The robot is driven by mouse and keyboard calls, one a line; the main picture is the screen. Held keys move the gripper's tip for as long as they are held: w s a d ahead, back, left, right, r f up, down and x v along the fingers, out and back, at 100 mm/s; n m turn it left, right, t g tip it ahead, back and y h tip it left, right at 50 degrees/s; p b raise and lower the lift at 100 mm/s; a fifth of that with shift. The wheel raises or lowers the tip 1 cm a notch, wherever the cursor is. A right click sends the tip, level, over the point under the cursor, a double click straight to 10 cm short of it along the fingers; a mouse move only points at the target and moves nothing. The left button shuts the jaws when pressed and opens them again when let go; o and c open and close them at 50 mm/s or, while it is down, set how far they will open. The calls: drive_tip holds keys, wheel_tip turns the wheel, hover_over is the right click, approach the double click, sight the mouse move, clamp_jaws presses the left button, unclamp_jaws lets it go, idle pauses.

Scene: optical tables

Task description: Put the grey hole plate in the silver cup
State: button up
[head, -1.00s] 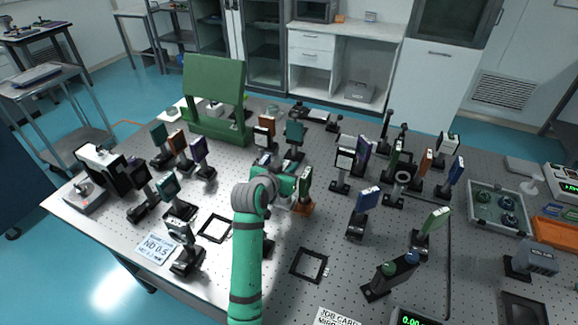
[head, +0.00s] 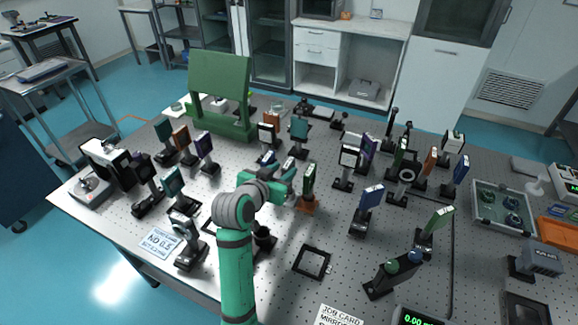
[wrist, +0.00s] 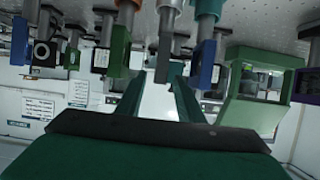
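My gripper (head: 291,180) is over the middle of the optical table in the head view, close to a green plate on an orange base (head: 308,187).
Several post-mounted plates crowd the table around my arm. A large green stand (head: 219,92) is at the back left. A blue plate (head: 371,197) stands right of my gripper. A flat black frame (head: 312,262) lies in front. A grey tray (head: 480,211) is at the right.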

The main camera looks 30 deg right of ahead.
drive_tip(key=shift+v, duration=1.75)
